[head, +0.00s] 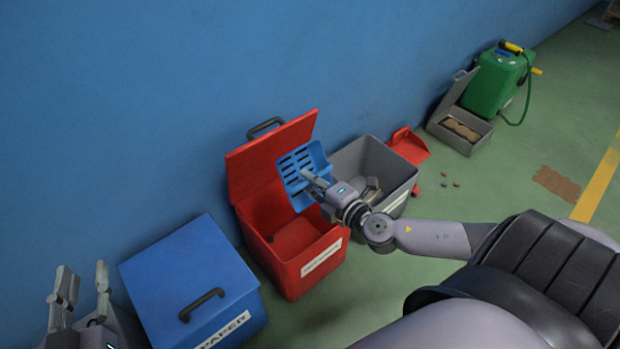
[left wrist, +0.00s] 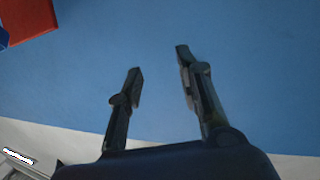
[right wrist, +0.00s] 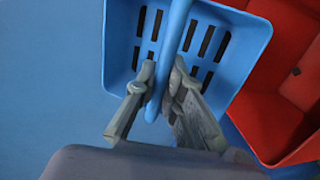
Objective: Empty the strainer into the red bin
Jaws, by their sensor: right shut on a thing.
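The blue slotted strainer (head: 293,163) is tilted on its side above the open red bin (head: 322,258). My right gripper (head: 309,181) is shut on the strainer's handle. In the right wrist view the fingers (right wrist: 165,80) close on the blue handle, with the slotted strainer (right wrist: 225,45) beyond and the red bin (right wrist: 285,110) to the right. A dark brown lump (head: 292,236) lies inside the red bin. My left gripper (head: 84,285) is open and empty at the lower left; its spread fingers also show in the left wrist view (left wrist: 160,85).
A closed blue paper bin (head: 185,265) stands left of the red bin. An open grey bin (head: 345,160) with some items inside stands right of it. Further right are a green can (head: 494,85) and a small grey box (head: 470,118). The blue wall is close behind.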

